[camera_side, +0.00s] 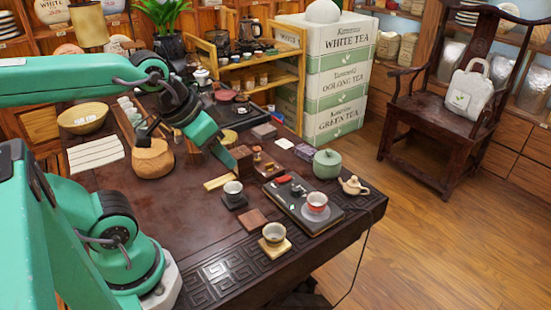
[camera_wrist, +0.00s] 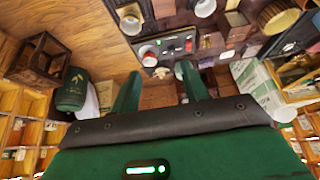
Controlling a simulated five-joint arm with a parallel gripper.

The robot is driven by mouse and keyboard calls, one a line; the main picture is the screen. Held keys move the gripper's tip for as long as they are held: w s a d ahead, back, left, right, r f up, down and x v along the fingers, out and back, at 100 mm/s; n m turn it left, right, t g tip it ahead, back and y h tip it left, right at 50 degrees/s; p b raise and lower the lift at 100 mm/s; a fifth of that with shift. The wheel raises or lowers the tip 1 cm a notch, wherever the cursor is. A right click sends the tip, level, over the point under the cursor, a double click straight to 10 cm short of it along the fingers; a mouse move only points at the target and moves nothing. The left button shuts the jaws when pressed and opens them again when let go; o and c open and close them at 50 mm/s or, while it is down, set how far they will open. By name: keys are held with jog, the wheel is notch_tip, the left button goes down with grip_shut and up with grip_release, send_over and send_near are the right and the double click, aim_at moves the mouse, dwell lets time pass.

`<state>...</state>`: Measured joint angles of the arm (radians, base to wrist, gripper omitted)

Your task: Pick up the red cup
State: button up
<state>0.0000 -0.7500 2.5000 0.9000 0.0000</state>
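The red cup (camera_side: 317,202) is small, with a pale inside, and stands upright on a dark tray (camera_side: 298,206) near the right front of the tea table. It also shows in the wrist view (camera_wrist: 149,57), ahead of the fingertips and between their lines. My gripper (camera_side: 226,158) is above the table, left of and behind the cup in the side view. In the wrist view the two green fingers of my gripper (camera_wrist: 158,71) are spread apart with nothing held between them. The cup and gripper are clearly apart.
A small teapot (camera_side: 353,186) and a green lidded jar (camera_side: 327,163) are close by.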

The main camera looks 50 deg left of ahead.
jog(key=o, duration=0.5)
jog(key=shift+c, duration=0.2)
jog(key=shift+w, duration=0.1)
jog(key=w+d+f+m+g, duration=0.1)
jog(key=w+m+g, duration=0.1)
jog(key=w+m, duration=0.55)
jog(key=w+d+f+m+g, duration=0.1)
jog(key=w+d+f+m, duration=0.1)
jog(key=w+m, duration=0.5)
jog(key=w+d+f+m+g, duration=0.2)
jog(key=w+f+m, duration=0.5)
jog(key=m, duration=0.5)
notch_tip(320, 180, down, 3)
jog(key=shift+w+d+r+g, duration=0.15)
jog(key=shift+w+d+g, duration=0.15)
jog(key=shift+w+d, duration=0.15)
jog(key=shift+s+m, duration=0.1)
jog(key=shift+m, duration=0.15)
